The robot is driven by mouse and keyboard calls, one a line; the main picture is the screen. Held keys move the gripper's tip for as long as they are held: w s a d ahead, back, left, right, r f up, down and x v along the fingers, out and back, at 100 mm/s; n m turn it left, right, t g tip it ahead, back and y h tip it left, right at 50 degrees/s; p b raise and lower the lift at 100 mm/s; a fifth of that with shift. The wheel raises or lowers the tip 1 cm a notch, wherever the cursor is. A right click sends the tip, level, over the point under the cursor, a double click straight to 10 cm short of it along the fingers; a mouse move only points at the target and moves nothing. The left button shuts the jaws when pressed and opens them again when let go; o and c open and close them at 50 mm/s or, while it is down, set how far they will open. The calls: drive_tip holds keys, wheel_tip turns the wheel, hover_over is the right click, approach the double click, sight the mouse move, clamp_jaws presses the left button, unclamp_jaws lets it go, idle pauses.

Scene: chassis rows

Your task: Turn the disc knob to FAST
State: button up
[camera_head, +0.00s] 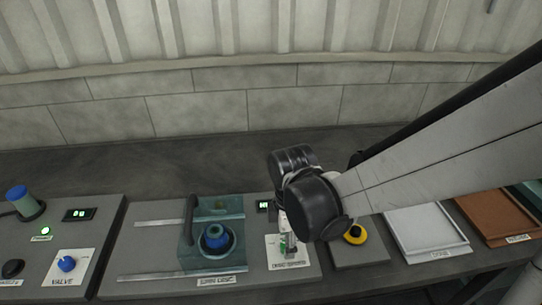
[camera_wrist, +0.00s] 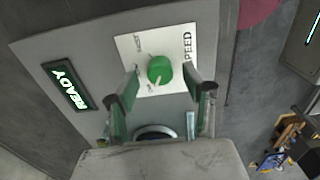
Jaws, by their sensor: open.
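The disc knob (camera_wrist: 160,69) is green and round and sits on a white plate (camera_wrist: 128,47) marked SPEED in the wrist view. Small lettering beside the knob is too blurred to read surely, so I cannot tell its setting. My gripper (camera_wrist: 162,80) is open, with one finger on each side of the knob. Gaps show between the fingers and the knob. In the head view my gripper (camera_head: 288,246) points down over the white DISC SPEED plate (camera_head: 301,258), and the knob is mostly hidden behind it.
A lit READY display (camera_wrist: 66,86) is beside the plate. Left of it in the head view stands a clear guard (camera_head: 190,255) with a dark handle over a blue round part (camera_head: 215,237). A yellow-ringed black button (camera_head: 355,235) and a white tray (camera_head: 425,230) lie to the right.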

drive_tip(key=shift+f, duration=0.85)
clamp_jaws()
